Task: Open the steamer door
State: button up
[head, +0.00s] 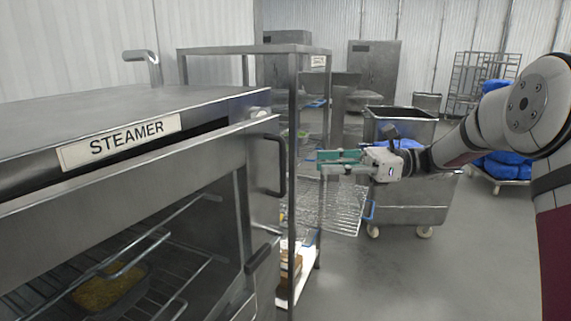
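The steamer (150,106) is a grey metal cabinet filling the left side, with a "STEAMER" label on its front. Its door (120,215) has a large window framed in metal. Wire racks and a tray of yellow food (108,290) show through the window. A dark upright handle (282,168) stands at the right end of the front, and a second dark handle (262,253) sits lower. My gripper (322,163) points left, to the right of the upper handle and apart from it in the picture. Its fingers have teal pads; their opening is not clear.
A metal shelf rack (292,110) stands just behind the steamer, with a wire basket or shelf (335,205) projecting right. A grey wheeled bin (420,205) stands behind my gripper. Blue bundles on a cart (508,181) are at right. The floor at front right is clear.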

aim_at(283, 166)
jog(key=a, duration=0.3)
jog(key=a+p, duration=0.1)
jog(key=a, duration=0.3)
jog(key=s+a+p, duration=0.1)
jog(key=a, duration=0.2)
jog(key=shift+a, duration=0.2)
grip_shut()
